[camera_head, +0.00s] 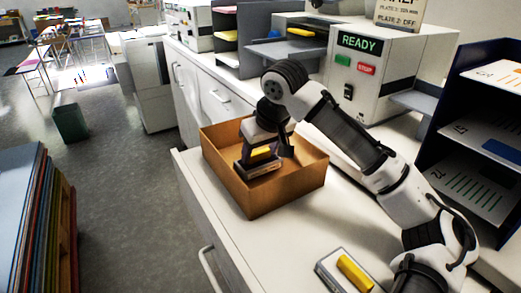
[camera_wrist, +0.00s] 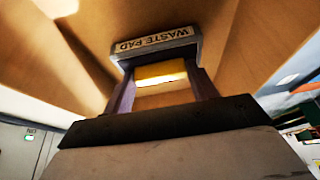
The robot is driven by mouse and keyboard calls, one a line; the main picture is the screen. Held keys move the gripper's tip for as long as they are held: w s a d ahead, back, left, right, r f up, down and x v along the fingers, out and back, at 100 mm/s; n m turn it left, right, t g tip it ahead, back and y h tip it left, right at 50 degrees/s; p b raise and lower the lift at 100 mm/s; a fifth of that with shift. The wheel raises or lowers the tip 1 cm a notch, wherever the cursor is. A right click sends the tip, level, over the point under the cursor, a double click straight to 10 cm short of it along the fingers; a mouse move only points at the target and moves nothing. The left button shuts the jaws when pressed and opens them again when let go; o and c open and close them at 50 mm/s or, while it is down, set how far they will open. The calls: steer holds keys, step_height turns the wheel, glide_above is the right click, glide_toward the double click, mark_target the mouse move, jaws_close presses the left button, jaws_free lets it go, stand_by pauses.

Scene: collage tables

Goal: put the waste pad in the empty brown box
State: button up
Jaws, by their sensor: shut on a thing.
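The brown box (camera_head: 288,190) is open-topped and stands on the white counter. My gripper (camera_head: 264,156) reaches down into it from above. The gripper is shut on the yellow handle of the waste pad (camera_head: 259,168), a dark-edged block inside the box walls. In the wrist view the pad (camera_wrist: 155,41) shows its "WASTE PAD" label, and its yellow grip (camera_wrist: 160,73) sits between my two fingers (camera_wrist: 163,92). Brown box surface surrounds it there. I cannot tell whether the pad touches the box floor. No other item is visible in the box.
Another pad (camera_head: 332,277) with a yellow handle lies at the counter's front. A machine (camera_head: 385,75) reading READY stands behind the box. A dark shelf rack (camera_head: 455,95) is at the right.

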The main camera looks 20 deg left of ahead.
steer(key=o, duration=1)
steer(key=b+v, duration=0.1)
steer(key=v, duration=1.1)
steer(key=shift+r, duration=0.1)
